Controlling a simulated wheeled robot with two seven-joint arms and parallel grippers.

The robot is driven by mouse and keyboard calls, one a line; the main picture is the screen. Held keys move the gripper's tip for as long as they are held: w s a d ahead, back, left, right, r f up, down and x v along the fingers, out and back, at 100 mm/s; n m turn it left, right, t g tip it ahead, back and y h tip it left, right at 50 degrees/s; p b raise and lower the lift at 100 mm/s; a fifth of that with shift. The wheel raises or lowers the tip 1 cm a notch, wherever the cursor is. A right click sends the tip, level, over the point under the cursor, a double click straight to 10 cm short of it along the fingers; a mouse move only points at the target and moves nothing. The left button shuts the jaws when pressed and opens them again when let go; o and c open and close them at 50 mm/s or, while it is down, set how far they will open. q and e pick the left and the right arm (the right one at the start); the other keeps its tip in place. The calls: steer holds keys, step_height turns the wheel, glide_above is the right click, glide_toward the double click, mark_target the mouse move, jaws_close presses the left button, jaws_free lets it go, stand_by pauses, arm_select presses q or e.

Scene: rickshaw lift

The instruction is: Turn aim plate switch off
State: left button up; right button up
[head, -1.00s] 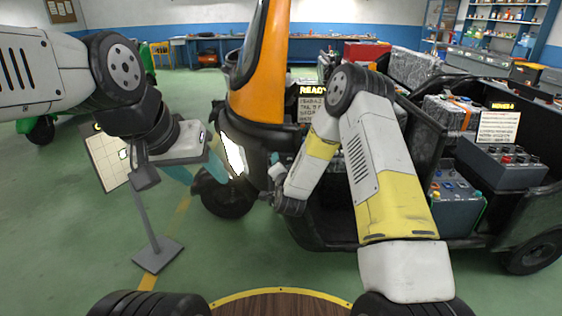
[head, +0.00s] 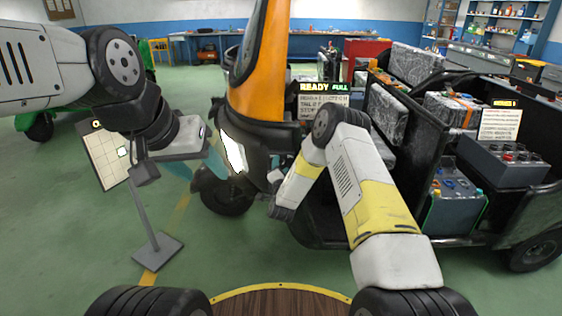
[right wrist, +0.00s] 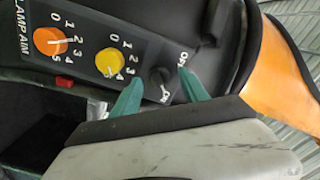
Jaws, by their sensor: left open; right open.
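The aim plate (head: 103,158), a pale gridded board on a grey stand, is at the left in the head view, with a bright spot on its right side. My left gripper (head: 188,172) is open with teal fingers, between the plate and the rickshaw's lit headlamp (head: 232,154). In the right wrist view, a black rotary switch (right wrist: 160,82) sits on the dark panel with small white lettering beside it. My right gripper (right wrist: 157,93) is open, one teal finger on each side of this switch. I cannot tell whether they touch it.
The panel also has an orange dial (right wrist: 49,41) and a yellow dial (right wrist: 109,63), left of the switch. The rickshaw (head: 258,100) fills the middle of the head view. Battery boxes (head: 455,205) stand on its right. Green floor is free around the plate's stand (head: 158,260).

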steer(key=shift+c, duration=0.2)
jaws_close()
steer(key=shift+n, duration=0.3)
steer(key=n, duration=0.3)
steer(key=shift+a+n, duration=0.1)
steer(key=shift+n, duration=0.3)
steer(key=n, duration=0.4)
steer(key=shift+n, duration=0.3)
steer(key=n, duration=0.4)
steer(key=shift+n, duration=2.4)
